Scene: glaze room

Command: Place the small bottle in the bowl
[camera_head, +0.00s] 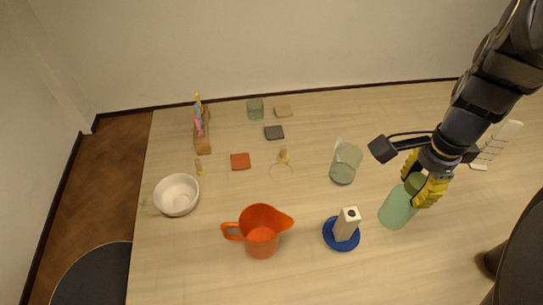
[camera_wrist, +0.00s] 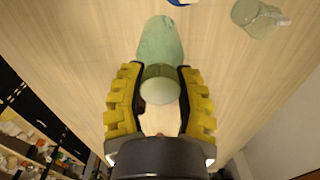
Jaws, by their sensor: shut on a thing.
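My gripper (camera_head: 425,188) is at the right of the table, its yellow fingers shut on the capped upper end of a pale green bottle (camera_head: 397,209). In the wrist view the bottle (camera_wrist: 160,45) sits between both fingers (camera_wrist: 160,95), its body pointing away from me. I cannot tell whether its base touches the table. The white bowl (camera_head: 177,207) stands at the far left of the table and looks empty. A smaller, beige, box-shaped container (camera_head: 346,226) with a dark top opening stands on a blue saucer (camera_head: 328,235), left of my gripper.
An orange jug (camera_head: 262,236) stands between the bowl and the saucer. A clear glass (camera_head: 345,163) stands behind the saucer. Coasters, including a red one (camera_head: 240,161), small figures, another glass (camera_head: 255,109) and a wooden holder (camera_head: 203,140) are farther back. The front left is clear.

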